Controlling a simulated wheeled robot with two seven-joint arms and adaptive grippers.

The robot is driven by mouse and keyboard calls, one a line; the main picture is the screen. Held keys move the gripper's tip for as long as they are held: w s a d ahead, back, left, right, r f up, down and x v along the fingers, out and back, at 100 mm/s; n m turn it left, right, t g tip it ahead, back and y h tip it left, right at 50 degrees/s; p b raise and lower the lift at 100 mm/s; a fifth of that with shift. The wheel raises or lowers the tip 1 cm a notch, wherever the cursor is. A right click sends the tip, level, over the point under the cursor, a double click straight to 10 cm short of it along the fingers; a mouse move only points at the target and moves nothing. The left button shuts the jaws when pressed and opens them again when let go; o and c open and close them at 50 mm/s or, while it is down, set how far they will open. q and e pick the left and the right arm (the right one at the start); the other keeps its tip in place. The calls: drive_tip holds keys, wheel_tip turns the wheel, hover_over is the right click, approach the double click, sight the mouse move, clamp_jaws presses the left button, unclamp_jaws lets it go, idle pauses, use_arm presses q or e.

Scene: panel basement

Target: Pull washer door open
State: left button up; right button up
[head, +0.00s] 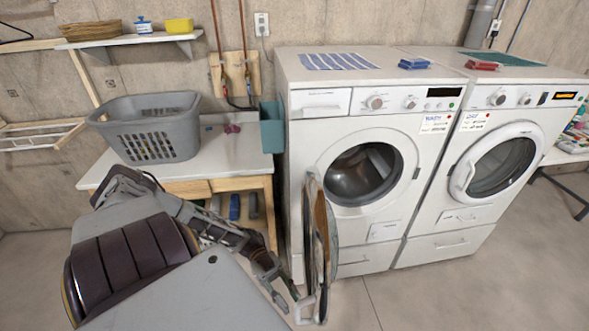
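The left white washer (298,170) stands against the back wall with its round door (320,245) swung wide open. The door is seen nearly edge-on, and the drum opening (364,175) is uncovered. The door's handle (309,308) is at its lower, near edge. My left arm comes in from the lower left, and my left gripper (282,290) is beside the door's left face, close to the handle. Its fingertips are small and partly hidden, so I cannot tell whether they are open or shut, or touching the door. My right gripper is not in view.
A second front-loader (450,215) with its door closed stands right of the washer. A side table (110,179) with a grey basket (148,127) stands at left, near my arm. A teal bin (272,128) is between table and washer. Floor before the machines is clear.

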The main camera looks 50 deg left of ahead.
use_arm(q)
drive_tip(key=a, duration=0.7)
drive_tip(key=shift+w+a, duration=0.25)
drive_tip(key=shift+w, duration=0.15)
idle(0.3)
